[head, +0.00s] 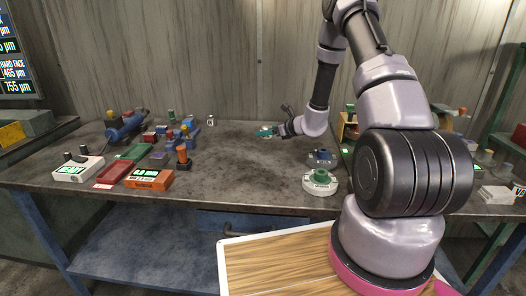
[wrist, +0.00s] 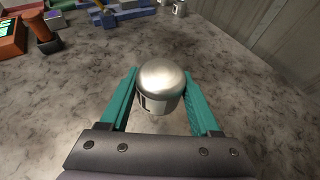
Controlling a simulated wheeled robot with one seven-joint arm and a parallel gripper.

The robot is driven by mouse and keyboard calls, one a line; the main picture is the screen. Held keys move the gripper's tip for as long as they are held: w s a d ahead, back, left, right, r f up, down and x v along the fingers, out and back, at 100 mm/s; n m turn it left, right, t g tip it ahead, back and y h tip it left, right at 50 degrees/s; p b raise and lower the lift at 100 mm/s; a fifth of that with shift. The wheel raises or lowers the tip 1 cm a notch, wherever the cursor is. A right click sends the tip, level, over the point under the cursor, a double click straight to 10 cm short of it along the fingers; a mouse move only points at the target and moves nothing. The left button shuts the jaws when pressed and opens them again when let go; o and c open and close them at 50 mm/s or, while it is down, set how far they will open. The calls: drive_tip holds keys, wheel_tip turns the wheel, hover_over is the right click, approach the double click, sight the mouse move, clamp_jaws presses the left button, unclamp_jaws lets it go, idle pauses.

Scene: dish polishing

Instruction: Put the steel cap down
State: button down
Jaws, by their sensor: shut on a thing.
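In the wrist view the steel cap (wrist: 161,82) is a shiny domed metal piece with a dark mark on its side. My gripper (wrist: 161,95) has teal fingers, shut on the cap from its left and right sides. In the head view my gripper (head: 268,132) is small, over the back middle of the dark table (head: 240,165). The cap cannot be made out clearly there. I cannot tell whether the cap's base touches the table.
A white round base with a green top (head: 320,182) and a blue piece (head: 321,156) stand right of middle. At left are a red tray (head: 113,172), a green tray (head: 135,151), an orange box (head: 149,180) and a white box (head: 78,170). The table's middle is clear.

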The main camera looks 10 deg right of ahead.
sight(266, 154)
drive_tip(key=shift+f, duration=3.95)
drive_tip(key=shift+f, duration=0.1)
drive_tip(key=shift+c, duration=2.3)
unclamp_jaws()
drive_tip(key=shift+f, duration=0.1)
drive_tip(key=o, duration=0.3)
drive_tip(key=shift+o, duration=0.2)
